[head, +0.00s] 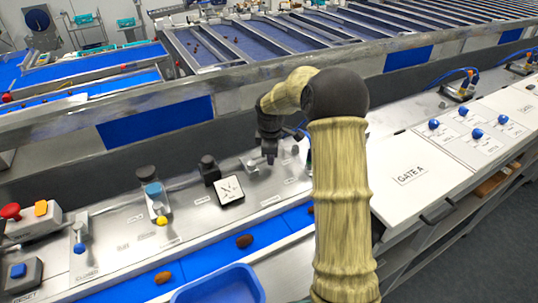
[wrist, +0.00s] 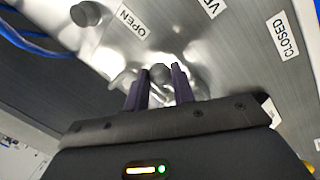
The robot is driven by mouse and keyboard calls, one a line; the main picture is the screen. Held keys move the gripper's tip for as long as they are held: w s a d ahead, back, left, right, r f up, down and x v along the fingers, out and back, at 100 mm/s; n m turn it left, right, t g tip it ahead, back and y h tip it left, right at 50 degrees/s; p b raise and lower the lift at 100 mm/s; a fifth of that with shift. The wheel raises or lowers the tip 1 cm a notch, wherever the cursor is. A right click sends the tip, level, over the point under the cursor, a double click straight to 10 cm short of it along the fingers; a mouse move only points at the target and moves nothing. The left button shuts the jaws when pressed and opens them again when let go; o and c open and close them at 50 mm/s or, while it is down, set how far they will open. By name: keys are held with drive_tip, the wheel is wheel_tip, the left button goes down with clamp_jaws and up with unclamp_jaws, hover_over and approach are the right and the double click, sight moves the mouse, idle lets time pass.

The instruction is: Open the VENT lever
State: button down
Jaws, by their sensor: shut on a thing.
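The VENT lever shows in the wrist view as a small round grey knob (wrist: 160,73) on a shiny metal plate. My gripper (wrist: 161,75) has its two dark purple fingers on either side of the knob, shut on it. An OPEN label (wrist: 125,21) and a CLOSED label (wrist: 283,36) lie on the panel. The knob is nearer the OPEN label in this picture, but I cannot tell the lever's exact angle. In the head view my gripper (head: 270,156) is low over the panel, and the lever there is mostly hidden.
A blue belt with dates (head: 245,241) runs in front. A blue tray (head: 225,284) stands near. GATE A's white cover (head: 411,175) is right.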

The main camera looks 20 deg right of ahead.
drive_tip(key=shift+a, duration=0.1)
drive_tip(key=c, duration=1.5)
unclamp_jaws()
drive_tip(key=o, duration=0.3)
drive_tip(key=shift+w, duration=0.1)
drive_tip(key=shift+a+f, duration=0.1)
drive_tip(key=shift+a, duration=0.05)
drive_tip(key=shift+s+d+r, duration=0.2)
drive_tip(key=shift+d+r, duration=0.15)
drive_tip(key=shift+r, duration=0.05)
drive_tip(key=s+r+b, duration=0.1)
drive_tip(key=r, duration=0.4)
drive_tip(key=s+a+r+b, duration=0.1)
drive_tip(key=r+b, duration=0.1)
drive_tip(key=r, duration=0.4)
drive_tip(key=s+r+b, duration=0.1)
drive_tip(key=r, duration=0.4)
drive_tip(key=shift+a+r+b, duration=0.25)
drive_tip(key=shift+a+b, duration=0.05)
drive_tip(key=shift+a, duration=0.1)
